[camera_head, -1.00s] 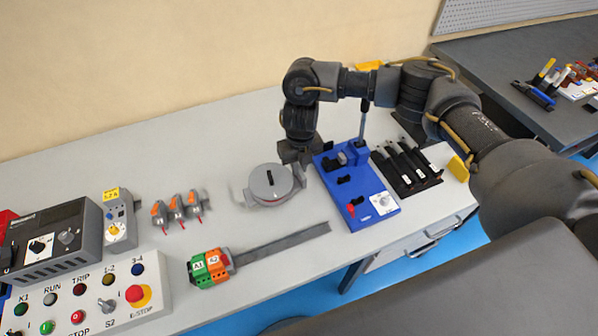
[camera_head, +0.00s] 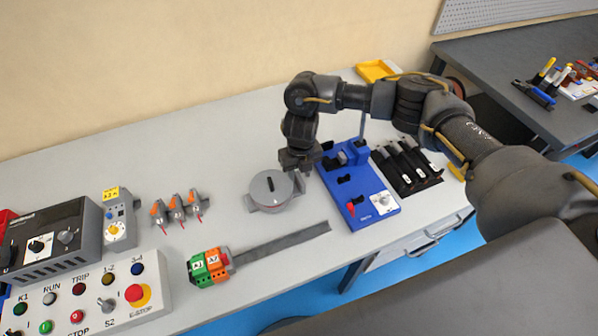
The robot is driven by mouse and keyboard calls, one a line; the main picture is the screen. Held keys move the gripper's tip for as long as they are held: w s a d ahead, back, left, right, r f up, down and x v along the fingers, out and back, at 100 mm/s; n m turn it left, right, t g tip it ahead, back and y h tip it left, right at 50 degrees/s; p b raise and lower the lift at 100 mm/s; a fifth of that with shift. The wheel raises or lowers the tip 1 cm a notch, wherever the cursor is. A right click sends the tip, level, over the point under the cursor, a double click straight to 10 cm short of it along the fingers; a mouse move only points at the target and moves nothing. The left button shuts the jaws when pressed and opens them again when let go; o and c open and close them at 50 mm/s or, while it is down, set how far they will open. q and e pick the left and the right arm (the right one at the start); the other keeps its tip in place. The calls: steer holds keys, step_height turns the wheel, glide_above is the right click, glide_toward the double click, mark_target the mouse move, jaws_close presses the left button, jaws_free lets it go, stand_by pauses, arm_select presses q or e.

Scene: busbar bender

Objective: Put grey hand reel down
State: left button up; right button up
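The grey hand reel (camera_head: 270,190), a round grey drum with a dark slot on top, is at the middle of the light grey bench, left of the blue bender fixture. It looks level and seems to rest on the bench top. My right gripper (camera_head: 300,172) points down at the reel's upper right edge, between the reel and the blue fixture. Its fingertips are small and dark, so I cannot tell whether they grip the reel's edge or are only beside it. My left gripper is out of view.
The blue fixture (camera_head: 352,205) stands close right of the reel. A flat grey bar (camera_head: 285,242) with green and orange terminal blocks (camera_head: 209,267) lies in front. Several grey-orange connectors (camera_head: 178,208) are to the left. Bench behind the reel is clear.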

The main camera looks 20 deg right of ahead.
steer(key=shift+r, duration=0.3)
step_height(320, 180, up, 12)
steer(key=shift+s+f, duration=0.15)
stand_by(0.5)
